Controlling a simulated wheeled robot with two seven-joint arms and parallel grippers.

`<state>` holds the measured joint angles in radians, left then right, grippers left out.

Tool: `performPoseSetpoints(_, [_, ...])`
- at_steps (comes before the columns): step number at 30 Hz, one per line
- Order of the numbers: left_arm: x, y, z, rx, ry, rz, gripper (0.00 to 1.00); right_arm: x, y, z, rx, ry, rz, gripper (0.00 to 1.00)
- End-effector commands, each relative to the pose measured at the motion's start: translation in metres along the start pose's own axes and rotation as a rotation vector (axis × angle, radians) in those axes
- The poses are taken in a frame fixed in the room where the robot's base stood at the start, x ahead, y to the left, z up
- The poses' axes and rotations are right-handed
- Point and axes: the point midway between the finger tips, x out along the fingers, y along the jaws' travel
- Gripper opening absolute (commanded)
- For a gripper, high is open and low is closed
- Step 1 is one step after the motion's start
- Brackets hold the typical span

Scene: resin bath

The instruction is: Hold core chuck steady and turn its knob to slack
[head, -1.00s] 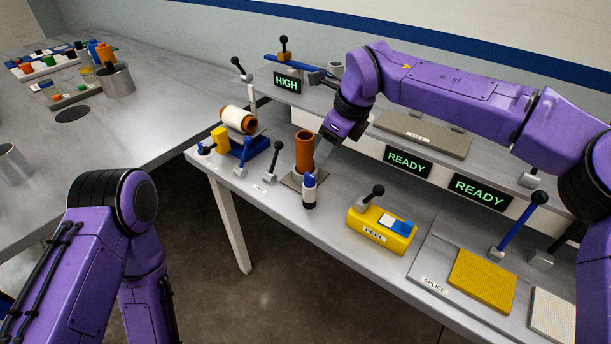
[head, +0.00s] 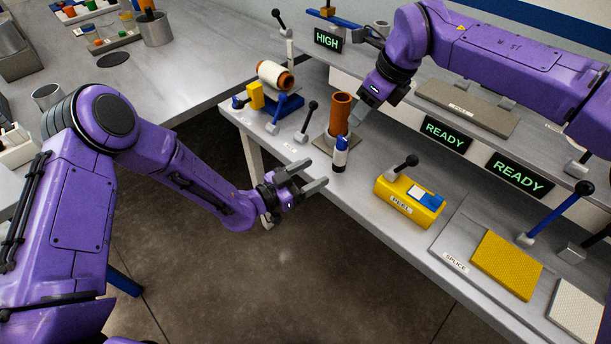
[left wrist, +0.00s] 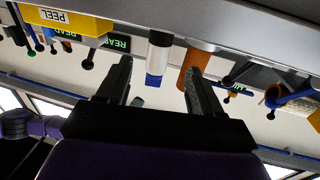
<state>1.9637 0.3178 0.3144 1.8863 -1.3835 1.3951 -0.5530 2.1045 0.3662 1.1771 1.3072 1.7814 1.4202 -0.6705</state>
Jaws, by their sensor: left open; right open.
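A blue stand (head: 285,105) with a yellow block (head: 256,96) holds a white roll (head: 273,73) on a brown core at the bench's left end. My left gripper (head: 315,174) is open and empty at the bench's front edge, near a white and blue cylinder (head: 340,155). The cylinder also appears between the fingers in the left wrist view (left wrist: 159,58), apart from them. My right gripper (head: 359,112) is open beside an upright orange tube (head: 341,112); its fingertips are partly hard to see.
The tube stands on a grey plate (head: 329,140). Black-knobbed levers (head: 308,120) stand nearby. A yellow PEEL box (head: 405,205) and SPLICE plate (head: 460,240) lie to the right. A raised shelf with HIGH (head: 327,40) and READY (head: 446,133) signs runs behind.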

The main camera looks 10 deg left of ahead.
Motion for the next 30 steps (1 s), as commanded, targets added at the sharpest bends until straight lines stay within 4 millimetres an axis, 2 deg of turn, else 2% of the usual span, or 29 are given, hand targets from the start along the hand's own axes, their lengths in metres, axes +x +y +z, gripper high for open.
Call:
performPoseSetpoints(6, [0.047, 0.001, 0.001, -0.001, -0.001, 0.001, 0.66, 0.0, 0.0, 0.0, 0.0, 0.0, 0.0, 0.43])
performPoseSetpoints(12, [0.081, 0.001, 0.001, -0.003, -0.002, 0.0, 0.66, 0.0, 0.0, 0.0, 0.0, 0.0, 0.0, 0.43])
performPoseSetpoints(16, [0.09, 0.001, 0.001, -0.005, -0.002, -0.001, 0.66, 0.0, 0.0, 0.0, 0.0, 0.0, 0.0, 0.43])
performPoseSetpoints(23, [0.092, 0.001, 0.001, -0.006, -0.003, -0.001, 0.66, 0.0, 0.0, 0.0, 0.0, 0.0, 0.0, 0.43])
performPoseSetpoints(24, [0.092, 0.001, 0.001, -0.006, -0.003, -0.001, 0.63, 0.0, 0.0, 0.0, 0.0, 0.0, 0.0, 0.43])
performPoseSetpoints(26, [0.092, 0.001, 0.001, -0.006, -0.003, -0.001, 0.43, 0.0, 0.0, 0.0, 0.0, 0.0, 0.0, 0.43])
performPoseSetpoints(27, [0.092, 0.001, 0.001, -0.006, -0.003, -0.001, 0.3, 0.0, 0.0, 0.0, 0.0, 0.0, 0.0, 0.43])
performPoseSetpoints(30, [0.092, 0.001, 0.001, -0.006, -0.003, -0.001, 0.02, 0.0, 0.0, 0.0, 0.0, 0.0, 0.0, 0.43])
